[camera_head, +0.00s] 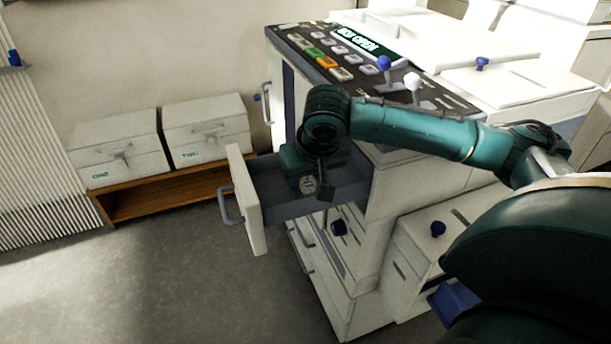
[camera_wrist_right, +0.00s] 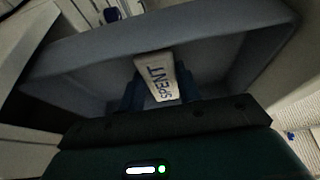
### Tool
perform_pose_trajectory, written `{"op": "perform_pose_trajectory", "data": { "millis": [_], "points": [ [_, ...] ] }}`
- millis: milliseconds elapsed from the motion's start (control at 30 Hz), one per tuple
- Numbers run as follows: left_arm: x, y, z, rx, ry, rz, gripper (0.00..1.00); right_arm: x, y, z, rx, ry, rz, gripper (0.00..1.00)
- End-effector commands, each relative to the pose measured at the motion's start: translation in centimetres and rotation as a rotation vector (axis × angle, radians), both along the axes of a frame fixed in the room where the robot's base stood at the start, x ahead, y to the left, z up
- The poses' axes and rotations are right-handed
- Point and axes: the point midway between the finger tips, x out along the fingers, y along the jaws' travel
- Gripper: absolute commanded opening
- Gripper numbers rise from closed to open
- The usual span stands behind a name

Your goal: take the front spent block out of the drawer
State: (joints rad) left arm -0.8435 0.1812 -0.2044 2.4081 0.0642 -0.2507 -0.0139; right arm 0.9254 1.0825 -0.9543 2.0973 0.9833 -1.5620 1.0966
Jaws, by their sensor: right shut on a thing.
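The drawer (camera_head: 243,198) of the white cabinet is pulled open, its front panel and handle facing left in the head view. Its grey inside also fills much of the right wrist view (camera_wrist_right: 85,72). A pale block marked SPENT (camera_wrist_right: 157,76) is between the dark fingers of my right gripper (camera_wrist_right: 158,92), with the drawer floor and walls around it. In the head view my right gripper (camera_head: 320,188) reaches down into the drawer and is shut on the block, which my wrist and hand mostly hide. My left gripper is not in view.
The control panel (camera_head: 335,55) with buttons and levers rises behind my right arm. Below the drawer are more white cabinet fronts (camera_head: 325,270) with dark knobs. Two white boxes (camera_head: 118,145) (camera_head: 207,130) stand on a wooden shelf at left. The floor (camera_head: 170,265) left of the drawer is clear.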

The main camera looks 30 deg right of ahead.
Motion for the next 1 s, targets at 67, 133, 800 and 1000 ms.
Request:
{"op": "perform_pose_trajectory", "data": {
  "millis": [67,133,800,1000],
  "points": [
    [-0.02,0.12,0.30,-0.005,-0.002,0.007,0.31,0.14,-0.15,0.08,-0.001,-0.001,0.001,0.12],
    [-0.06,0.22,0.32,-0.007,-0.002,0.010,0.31,0.20,-0.22,0.04,-0.001,-0.001,0.001,0.12],
    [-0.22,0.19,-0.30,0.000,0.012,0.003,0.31,0.19,-0.22,-0.01,-0.001,-0.001,0.001,0.59],
    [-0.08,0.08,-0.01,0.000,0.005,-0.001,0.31,0.10,-0.18,0.32,0.000,-0.001,0.001,0.59]
  ]
}}
